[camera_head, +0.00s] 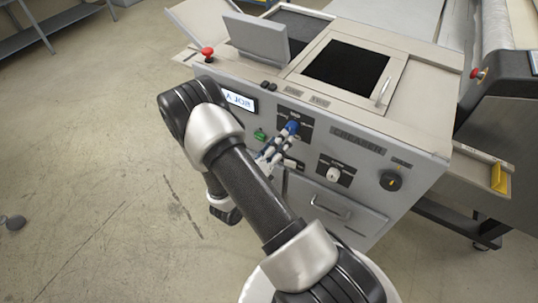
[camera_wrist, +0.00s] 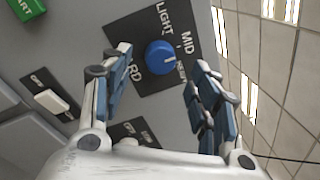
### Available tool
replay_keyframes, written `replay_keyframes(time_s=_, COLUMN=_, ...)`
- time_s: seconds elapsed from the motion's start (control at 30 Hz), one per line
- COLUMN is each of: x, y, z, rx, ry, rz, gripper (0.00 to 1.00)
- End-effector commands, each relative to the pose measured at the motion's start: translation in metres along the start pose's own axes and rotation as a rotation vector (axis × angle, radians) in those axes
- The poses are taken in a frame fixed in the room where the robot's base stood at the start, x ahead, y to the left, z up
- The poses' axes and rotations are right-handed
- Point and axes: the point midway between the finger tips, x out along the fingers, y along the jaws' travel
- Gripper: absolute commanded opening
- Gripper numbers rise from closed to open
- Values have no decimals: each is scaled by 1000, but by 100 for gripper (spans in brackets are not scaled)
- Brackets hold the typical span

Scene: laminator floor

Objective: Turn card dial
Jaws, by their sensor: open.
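The card dial is a blue round knob on a black label plate on the machine's front panel. It shows in the head view (camera_head: 292,127) and the wrist view (camera_wrist: 160,57). The plate reads LIGHT and MID, with a third, partly hidden word; a pale mark on the knob appears to point toward that word's side. My gripper (camera_wrist: 158,66) is open, with one finger on each side of the dial and gaps visible between fingers and knob. In the head view my gripper (camera_head: 273,150) is just below the dial, partly hidden by my arm.
A white knob (camera_head: 333,174) and a black dial (camera_head: 391,180) sit to the right on the panel. A green button (camera_head: 260,135), a lit display (camera_head: 239,101) and a red stop button (camera_head: 207,52) are to the left. A drawer handle (camera_head: 331,207) is below.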

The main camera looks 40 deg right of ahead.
Motion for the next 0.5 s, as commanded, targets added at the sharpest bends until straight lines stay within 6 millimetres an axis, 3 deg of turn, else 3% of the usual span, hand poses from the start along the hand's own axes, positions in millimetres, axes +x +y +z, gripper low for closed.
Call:
replay_keyframes(time_s=0.2, x=-46, y=1, z=1, rx=-2, ry=-5, rz=4, gripper=55)
replay_keyframes(time_s=0.5, x=-70, y=0, z=0, rx=0, ry=0, rz=0, gripper=55)
